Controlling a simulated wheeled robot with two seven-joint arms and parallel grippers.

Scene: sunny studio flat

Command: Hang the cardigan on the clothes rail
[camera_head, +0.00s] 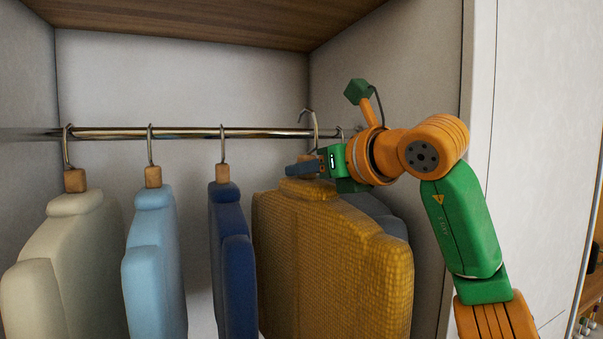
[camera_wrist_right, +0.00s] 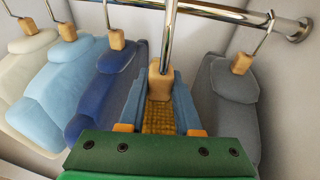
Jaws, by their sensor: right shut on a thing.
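The mustard-yellow knitted cardigan (camera_head: 330,245) hangs from a hanger with a wooden neck and a metal hook (camera_head: 314,124). My right gripper (camera_head: 304,168) is shut on the hanger's wooden neck, which shows between the fingers in the right wrist view (camera_wrist_right: 160,84). In the head view the hook's top stands above the clothes rail (camera_head: 185,133); I cannot tell whether it touches the rail. The rail also shows in the right wrist view (camera_wrist_right: 225,14). My left gripper is not in view.
A cream garment (camera_head: 65,260), a light blue one (camera_head: 153,255) and a dark blue one (camera_head: 232,260) hang left of the cardigan. A grey garment (camera_wrist_right: 228,85) hangs to its right, near the wardrobe's side wall (camera_head: 410,90). A wooden shelf (camera_head: 210,20) lies above.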

